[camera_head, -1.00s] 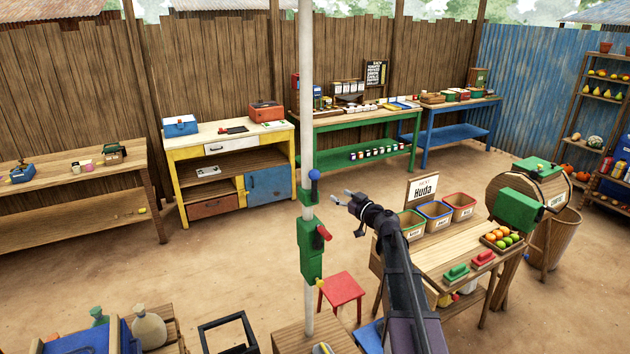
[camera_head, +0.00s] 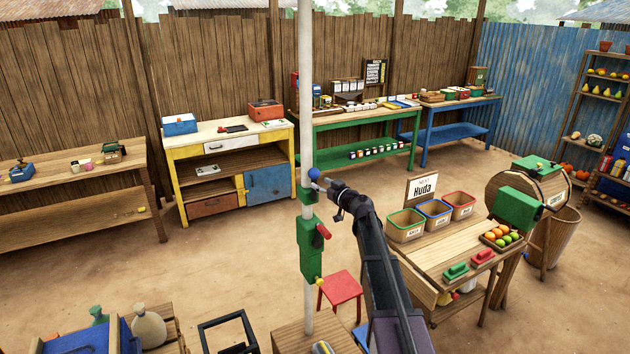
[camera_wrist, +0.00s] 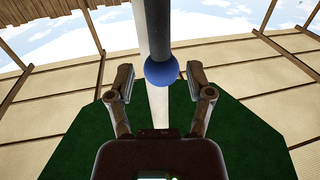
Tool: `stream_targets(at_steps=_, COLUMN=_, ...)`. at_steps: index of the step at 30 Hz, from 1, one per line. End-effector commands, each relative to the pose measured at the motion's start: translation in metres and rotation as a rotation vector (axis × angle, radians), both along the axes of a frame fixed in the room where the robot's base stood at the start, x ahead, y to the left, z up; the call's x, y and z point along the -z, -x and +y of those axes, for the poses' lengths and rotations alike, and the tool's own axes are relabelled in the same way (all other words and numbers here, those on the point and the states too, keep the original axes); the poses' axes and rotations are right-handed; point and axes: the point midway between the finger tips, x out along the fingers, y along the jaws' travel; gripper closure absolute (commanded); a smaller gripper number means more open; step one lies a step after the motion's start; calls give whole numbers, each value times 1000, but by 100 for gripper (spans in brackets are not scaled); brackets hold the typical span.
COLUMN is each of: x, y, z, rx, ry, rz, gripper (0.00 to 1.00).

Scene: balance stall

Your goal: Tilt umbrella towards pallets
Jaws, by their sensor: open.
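The umbrella's pale pole (camera_head: 307,110) stands upright in the head view; its top is out of frame. A blue ball knob (camera_head: 314,174) sits beside the pole on a small green collar (camera_head: 308,194). Below it is a green box (camera_head: 309,250) with a red handle (camera_head: 322,232). My gripper (camera_head: 326,186) is at the knob, just right of the pole. In the wrist view, my open gripper (camera_wrist: 160,82) has a finger on each side of the blue knob (camera_wrist: 161,71), with gaps. A dark green canopy (camera_wrist: 80,140) spreads behind. I cannot tell which things are the pallets.
A stall table with crates (camera_head: 405,226) stands right of my arm. A red stool (camera_head: 340,288) is below the gripper. A slatted wooden stand with bottles (camera_head: 165,340) is at lower left. Open dirt floor (camera_head: 220,260) lies left of the pole.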

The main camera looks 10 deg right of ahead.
Motion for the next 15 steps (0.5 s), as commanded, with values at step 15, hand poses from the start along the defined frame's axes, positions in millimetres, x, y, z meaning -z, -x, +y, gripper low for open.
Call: stream_targets(at_steps=15, x=0, y=-38, z=22, rx=0, ry=0, rz=0, gripper=33)
